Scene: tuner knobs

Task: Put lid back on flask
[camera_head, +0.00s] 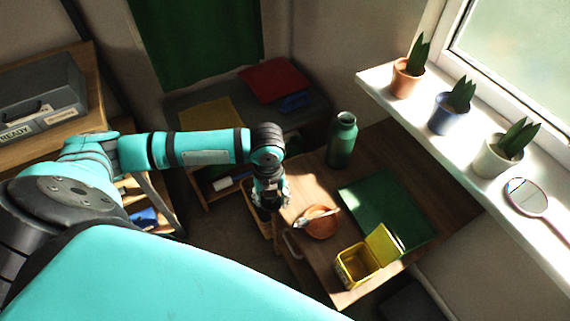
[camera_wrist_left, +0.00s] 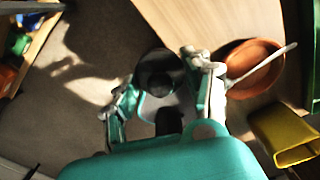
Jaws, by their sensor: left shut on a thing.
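The green flask (camera_head: 342,141) stands upright on the wooden table, its mouth bare at the top. My left gripper (camera_head: 270,200) points down at the table's left edge, to the left of the flask and apart from it. In the left wrist view my left gripper (camera_wrist_left: 165,92) is shut on a dark round lid (camera_wrist_left: 158,70), held between its two fingers. In the head view the lid cannot be made out. My right gripper is not in view.
An orange bowl (camera_head: 321,229) with a utensil across it stands right of the gripper. Potted plants (camera_head: 405,80) and a hand mirror (camera_head: 526,197) sit on the windowsill.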

